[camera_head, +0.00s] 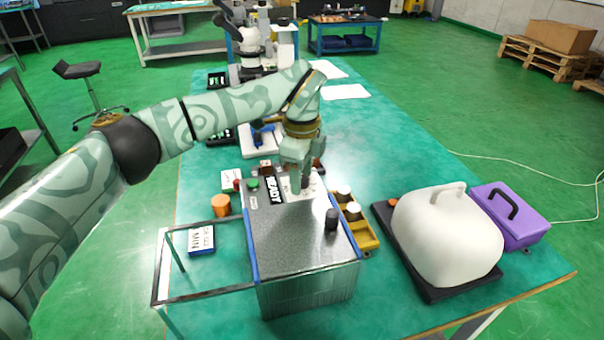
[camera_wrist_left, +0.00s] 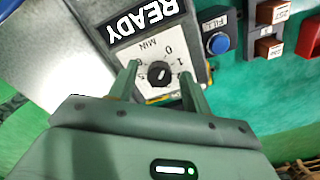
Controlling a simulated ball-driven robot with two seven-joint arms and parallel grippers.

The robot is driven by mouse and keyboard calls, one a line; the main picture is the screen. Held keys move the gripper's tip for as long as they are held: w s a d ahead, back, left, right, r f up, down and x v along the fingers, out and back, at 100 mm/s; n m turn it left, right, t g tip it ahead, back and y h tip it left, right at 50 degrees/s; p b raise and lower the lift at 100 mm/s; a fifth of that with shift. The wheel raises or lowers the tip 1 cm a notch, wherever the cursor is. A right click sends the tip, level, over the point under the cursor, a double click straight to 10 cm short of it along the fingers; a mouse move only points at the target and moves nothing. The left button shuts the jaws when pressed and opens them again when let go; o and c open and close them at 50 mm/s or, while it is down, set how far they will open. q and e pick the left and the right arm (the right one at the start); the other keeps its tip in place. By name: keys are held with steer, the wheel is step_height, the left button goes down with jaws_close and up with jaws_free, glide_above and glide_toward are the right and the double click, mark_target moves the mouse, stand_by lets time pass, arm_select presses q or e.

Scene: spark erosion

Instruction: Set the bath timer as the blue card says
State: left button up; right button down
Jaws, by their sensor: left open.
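The bath timer is a black knob (camera_wrist_left: 159,73) on a white dial plate (camera_wrist_left: 150,50) marked MIN, below a READY sign (camera_wrist_left: 147,20) in the left wrist view. A pale mark shows on the knob; its exact setting is unclear. My left gripper (camera_head: 298,186) is open over the machine's panel in the head view. Its fingers (camera_wrist_left: 159,78) stand on either side of the knob in the wrist view; whether they touch it I cannot tell. They hide part of the scale. The blue-edged card (camera_head: 201,240) lies left of the machine; MIN is legible, its top line unclear.
The grey machine (camera_head: 300,238) has a black cylinder (camera_head: 331,219) on top and an open glass-like frame (camera_head: 205,297) at left. A blue FILL button (camera_wrist_left: 218,43) sits near the timer. A white cover (camera_head: 447,240) and purple case (camera_head: 511,222) stand right.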

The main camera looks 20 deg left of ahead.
arm_select(q)
steer(key=c, duration=1)
